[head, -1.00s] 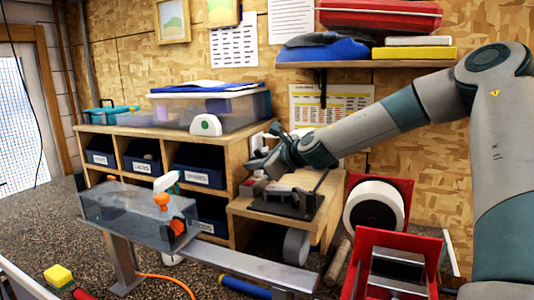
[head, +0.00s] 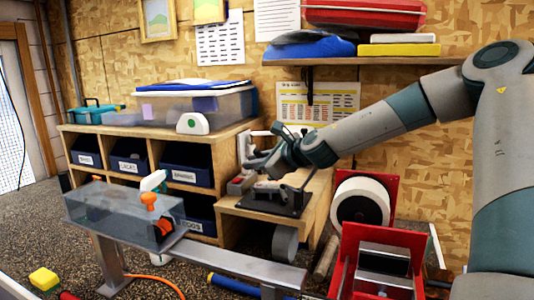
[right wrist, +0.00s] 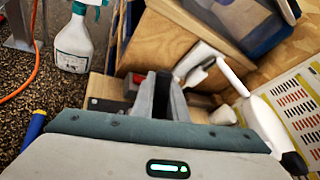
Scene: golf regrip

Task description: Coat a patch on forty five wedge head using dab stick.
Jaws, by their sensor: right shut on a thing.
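My right gripper (head: 258,164) reaches in from the right, low over the wooden step beside the shelf unit. In the right wrist view its fingers (right wrist: 161,98) are closed together; what they hold is mostly hidden, and I cannot tell whether it is the dab stick. A black stand (head: 275,203) lies on the step just below, with a small greyish piece on it and a thin dark rod standing at its right. I cannot make out the wedge head for sure. A small red and grey object (head: 240,184) sits left of the stand. My left gripper is out of view.
A clear tank (head: 120,212) with an orange-topped item stands on a metal bench at left. A red frame with a white roll (head: 361,201) stands right of the step. Labelled bins (head: 190,165) fill the shelf unit.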

